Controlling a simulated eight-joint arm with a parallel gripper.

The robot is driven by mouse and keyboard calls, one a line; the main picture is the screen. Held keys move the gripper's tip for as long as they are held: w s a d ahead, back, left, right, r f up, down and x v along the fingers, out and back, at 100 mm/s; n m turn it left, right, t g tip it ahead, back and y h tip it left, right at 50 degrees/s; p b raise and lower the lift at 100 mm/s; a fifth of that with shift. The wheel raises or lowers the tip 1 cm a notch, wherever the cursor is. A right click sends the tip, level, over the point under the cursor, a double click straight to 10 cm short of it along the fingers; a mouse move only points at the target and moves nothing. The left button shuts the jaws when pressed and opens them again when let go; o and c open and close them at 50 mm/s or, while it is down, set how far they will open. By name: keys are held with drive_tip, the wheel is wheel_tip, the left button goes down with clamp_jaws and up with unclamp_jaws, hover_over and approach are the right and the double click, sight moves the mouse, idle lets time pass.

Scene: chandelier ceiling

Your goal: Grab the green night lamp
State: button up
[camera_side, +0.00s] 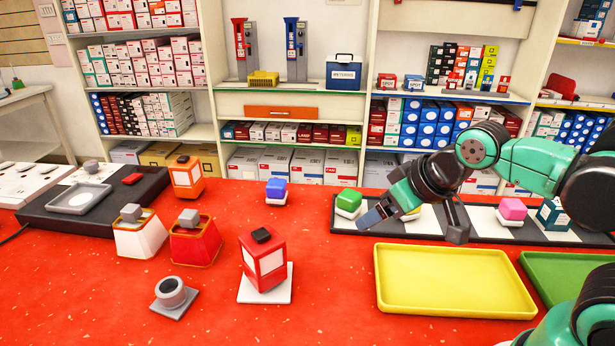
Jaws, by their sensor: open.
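The green night lamp (349,200), a small rounded green block on a white base, stands upright at the left end of a black-and-white panelled tray (480,238). My gripper (414,222) is open with its fingers spread wide, low over that tray. Its left finger is just to the right of the lamp in the picture; I cannot tell whether they touch.
A pink lamp (512,209) and a dark teal box (552,214) stand to the right. A blue lamp (276,188) stands to the left. Yellow (450,280) and green (570,275) trays lie in front. Several lantern-like items (264,262) occupy the red table's left.

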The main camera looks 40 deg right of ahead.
drive_tip(key=n+g+h, duration=0.4)
drive_tip(key=n+h, duration=0.9)
drive_tip(key=n, duration=0.8)
hover_over(344, 207)
wheel_tip(344, 207, down, 5)
drive_tip(key=shift+s+a+f, duration=0.1)
drive_tip(key=shift+a+f, duration=0.05)
drive_tip(key=shift+f, duration=1.1)
drive_tip(key=shift+a+f, duration=0.1)
drive_tip(key=shift+f, duration=1.15)
wheel_tip(344, 207, down, 2)
drive_tip(key=shift+f, duration=0.2)
drive_tip(key=shift+x, duration=1.5)
drive_tip(key=shift+r, duration=0.1)
drive_tip(key=c, duration=1.1)
drive_tip(key=shift+o, duration=0.2)
drive_tip(key=shift+r, duration=0.1)
